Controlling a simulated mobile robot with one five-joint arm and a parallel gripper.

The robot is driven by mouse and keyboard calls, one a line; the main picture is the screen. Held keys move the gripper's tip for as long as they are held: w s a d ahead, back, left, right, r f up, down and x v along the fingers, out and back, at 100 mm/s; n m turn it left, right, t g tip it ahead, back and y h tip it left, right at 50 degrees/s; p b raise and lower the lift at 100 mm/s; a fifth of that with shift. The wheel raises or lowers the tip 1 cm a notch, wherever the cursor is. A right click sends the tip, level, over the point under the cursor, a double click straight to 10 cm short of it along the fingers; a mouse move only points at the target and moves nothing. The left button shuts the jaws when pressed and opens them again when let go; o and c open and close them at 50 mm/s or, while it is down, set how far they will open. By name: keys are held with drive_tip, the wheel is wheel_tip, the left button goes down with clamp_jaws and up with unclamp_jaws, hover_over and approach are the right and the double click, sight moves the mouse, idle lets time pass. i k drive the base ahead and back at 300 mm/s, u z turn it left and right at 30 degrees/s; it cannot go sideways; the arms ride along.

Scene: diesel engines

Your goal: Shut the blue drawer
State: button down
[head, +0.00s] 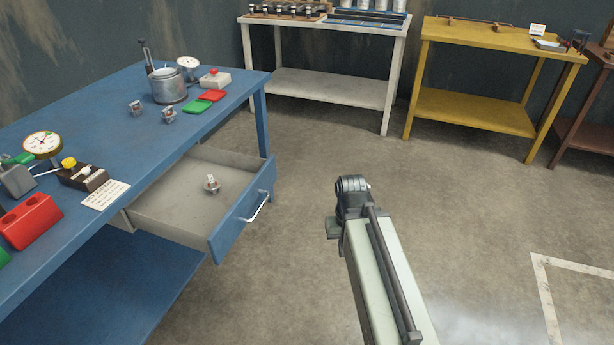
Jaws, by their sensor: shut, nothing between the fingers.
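The blue drawer (233,230) is pulled well out of the blue workbench (110,110), with its blue front facing right. Its curved metal handle (258,208) is on that front. A small metal part (211,184) stands on the grey drawer floor. My arm rises from the bottom of the picture, to the right of the drawer. My gripper (334,228) shows only as a small dark part at the arm's far end, largely hidden by the arm. It is shut and empty, apart from the drawer, with floor between them.
The bench top holds a metal can (168,86), gauges, a red block (28,220) and small parts. A white bench (330,88) and a yellow bench (480,110) stand at the back. The concrete floor right of the drawer is clear.

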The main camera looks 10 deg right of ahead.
sight(175, 206)
drive_tip(key=z, duration=0.55)
drive_tip(key=k, duration=1.15)
drive_tip(key=u, duration=1.65)
drive_tip(key=i, duration=1)
